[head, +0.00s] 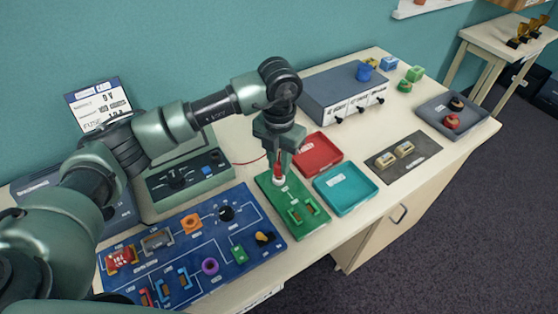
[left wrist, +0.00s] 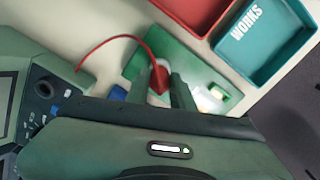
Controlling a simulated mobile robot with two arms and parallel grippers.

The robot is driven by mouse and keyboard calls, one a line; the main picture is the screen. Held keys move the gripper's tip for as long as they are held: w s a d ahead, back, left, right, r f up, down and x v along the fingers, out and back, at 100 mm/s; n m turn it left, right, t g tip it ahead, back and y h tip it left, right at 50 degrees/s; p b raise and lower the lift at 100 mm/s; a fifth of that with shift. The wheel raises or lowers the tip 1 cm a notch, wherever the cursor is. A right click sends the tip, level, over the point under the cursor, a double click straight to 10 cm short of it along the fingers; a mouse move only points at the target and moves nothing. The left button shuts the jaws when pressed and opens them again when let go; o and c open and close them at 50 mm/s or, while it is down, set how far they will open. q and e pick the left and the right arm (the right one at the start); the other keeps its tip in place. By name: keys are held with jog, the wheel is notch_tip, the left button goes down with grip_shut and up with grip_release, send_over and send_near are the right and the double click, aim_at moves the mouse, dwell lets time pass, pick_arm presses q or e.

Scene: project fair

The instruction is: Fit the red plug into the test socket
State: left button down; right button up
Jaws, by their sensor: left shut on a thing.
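My left gripper (head: 279,168) points down over the far end of the green board (head: 267,190), shut on the red plug (head: 278,172). In the left wrist view the plug (left wrist: 159,80) sits between the two fingers (left wrist: 157,92), with its red cable (left wrist: 118,38) curving away to the left. A pale round part (head: 279,181), perhaps the test socket, shows just under the plug on the board. The fingers hide where plug and board meet, so I cannot tell whether they touch. My right gripper is not in view.
A red tray (head: 318,165) and a teal tray (head: 348,205) lie right of the green board. A blue circuit board (head: 180,278) fills the near left. A meter (head: 170,200) and a grey box (head: 318,104) stand behind.

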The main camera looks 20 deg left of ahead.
pick_arm(q)
jog(key=shift+f+b, duration=0.6)
jog(key=shift+f, duration=0.2)
dwell(0.4)
jog(key=c, duration=1.1)
grip_release()
jog(key=o, duration=0.4)
jog(key=shift+o, duration=0.2)
jog(key=shift+r, duration=0.2)
jog(key=shift+r+p, duration=2.2)
jog(key=shift+r, duration=1.7)
